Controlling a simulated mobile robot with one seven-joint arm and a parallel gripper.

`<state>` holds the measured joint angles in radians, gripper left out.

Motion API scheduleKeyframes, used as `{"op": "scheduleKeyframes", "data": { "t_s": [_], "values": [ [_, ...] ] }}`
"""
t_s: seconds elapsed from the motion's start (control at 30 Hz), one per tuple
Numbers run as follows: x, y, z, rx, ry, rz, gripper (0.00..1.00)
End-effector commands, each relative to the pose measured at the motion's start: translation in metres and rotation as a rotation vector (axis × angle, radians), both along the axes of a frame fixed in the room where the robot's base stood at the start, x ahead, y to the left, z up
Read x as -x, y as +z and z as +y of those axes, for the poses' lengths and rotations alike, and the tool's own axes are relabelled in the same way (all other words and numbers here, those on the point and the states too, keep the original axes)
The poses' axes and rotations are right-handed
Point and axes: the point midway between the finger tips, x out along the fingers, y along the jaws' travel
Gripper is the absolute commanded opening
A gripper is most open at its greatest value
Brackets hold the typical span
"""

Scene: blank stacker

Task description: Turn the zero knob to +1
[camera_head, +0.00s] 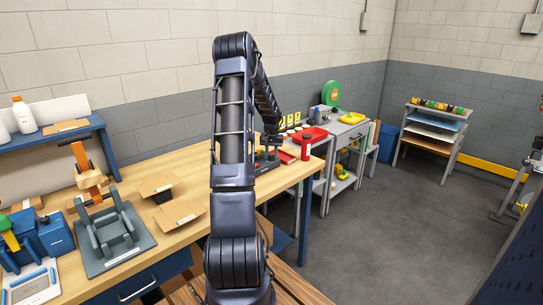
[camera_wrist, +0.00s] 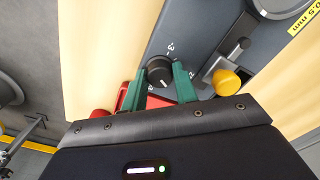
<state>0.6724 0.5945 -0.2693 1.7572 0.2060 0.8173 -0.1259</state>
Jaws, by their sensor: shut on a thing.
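The black round zero knob (camera_wrist: 158,74) sits on a dark grey panel (camera_wrist: 195,35) in the wrist view. A white pointer mark shows on the knob, and white scale marks, one reading like a 3, lie around it. My gripper (camera_wrist: 160,70) has its two green fingers on either side of the knob, shut on it. In the head view my arm reaches to the far end of the workbench, and the knob cannot be made out there.
Beside the knob in the wrist view is a yellow-orange knob (camera_wrist: 227,82) on a metal lever. A red part (camera_wrist: 123,97) lies on the other side. In the head view, cardboard pieces (camera_head: 178,213) and a grey fixture (camera_head: 107,238) stand on the wooden workbench (camera_head: 150,185).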

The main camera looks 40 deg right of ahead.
Motion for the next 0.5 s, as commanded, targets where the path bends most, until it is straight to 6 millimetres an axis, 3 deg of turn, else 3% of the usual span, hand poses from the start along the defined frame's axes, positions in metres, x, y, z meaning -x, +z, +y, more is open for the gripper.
{"op": "scheduleKeyframes", "data": {
  "t_s": [0.37,0.4,0.5],
  "values": [
    [0.0002,-0.0002,0.0004,-0.001,-0.004,0.001,0.06],
    [0.0002,-0.0002,0.0004,-0.001,-0.004,0.001,0.37],
    [0.0001,-0.0001,0.0003,-0.001,-0.003,0.001,0.51]
  ]
}}
